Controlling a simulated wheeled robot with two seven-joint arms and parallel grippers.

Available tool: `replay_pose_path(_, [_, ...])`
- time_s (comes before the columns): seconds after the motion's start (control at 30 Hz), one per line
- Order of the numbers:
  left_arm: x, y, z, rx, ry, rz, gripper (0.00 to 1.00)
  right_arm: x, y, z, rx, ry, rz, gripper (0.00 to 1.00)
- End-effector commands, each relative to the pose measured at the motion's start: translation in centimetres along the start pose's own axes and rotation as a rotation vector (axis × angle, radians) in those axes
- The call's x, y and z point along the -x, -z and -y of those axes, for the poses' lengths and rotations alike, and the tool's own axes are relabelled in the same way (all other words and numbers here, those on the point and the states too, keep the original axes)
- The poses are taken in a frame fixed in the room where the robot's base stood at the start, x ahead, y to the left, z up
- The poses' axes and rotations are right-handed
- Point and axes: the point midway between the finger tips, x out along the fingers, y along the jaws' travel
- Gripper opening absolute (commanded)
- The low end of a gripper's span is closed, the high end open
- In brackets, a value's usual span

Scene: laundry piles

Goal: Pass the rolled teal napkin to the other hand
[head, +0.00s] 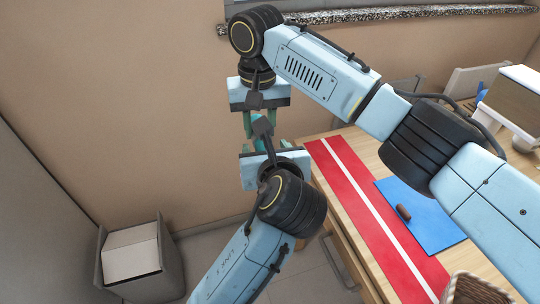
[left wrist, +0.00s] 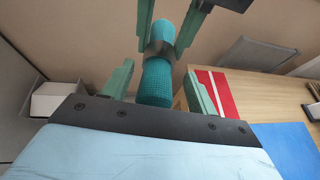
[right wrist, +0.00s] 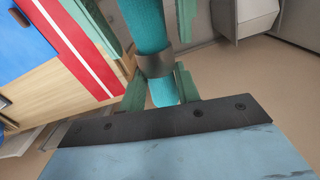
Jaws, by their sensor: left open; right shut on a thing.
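The rolled teal napkin (left wrist: 156,80) stands out from between my two facing grippers, with a dark band (right wrist: 155,65) around its middle. In the head view the napkin (head: 260,145) is small and partly hidden. My right gripper (head: 260,122) comes from above and is shut on the napkin near the band; its fingers also show at the top of the left wrist view. My left gripper (left wrist: 158,70) is open below, its fingers on either side of the napkin's free end with gaps visible on both sides.
A wooden table (head: 350,155) lies to the right, with a red runner with a white stripe (head: 385,225), a blue mat (head: 425,220) and a small brown object (head: 403,213). A wicker basket (head: 470,290) is at the lower right. A grey bin (head: 160,282) stands on the floor at left.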

Motion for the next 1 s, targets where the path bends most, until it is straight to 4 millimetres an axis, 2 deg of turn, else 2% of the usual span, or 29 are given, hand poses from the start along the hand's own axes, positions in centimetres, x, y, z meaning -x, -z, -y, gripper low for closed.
replay_pose_path(0.37, [-0.58, -0.04, -0.03, 0.001, 0.0, 0.001, 0.58, 0.02, 0.0, 0.01, 0.0, 0.0, 0.0, 0.09])
replay_pose_path(0.73, [-0.53, -0.03, 0.04, 0.001, 0.002, 0.001, 0.1, 0.03, -0.01, 0.09, 0.001, 0.002, -0.001, 0.09])
replay_pose_path(0.77, [-0.52, -0.04, 0.05, 0.001, 0.003, 0.001, 0.1, 0.03, -0.01, 0.11, 0.001, 0.002, -0.001, 0.36])
replay_pose_path(0.93, [-0.52, -0.05, 0.04, 0.001, 0.002, 0.001, 0.1, 0.02, -0.01, 0.07, 0.001, 0.001, 0.0, 0.57])
replay_pose_path(1.0, [-0.53, -0.05, 0.03, 0.001, 0.002, 0.001, 0.1, 0.02, -0.01, 0.05, 0.001, 0.001, 0.0, 0.57])
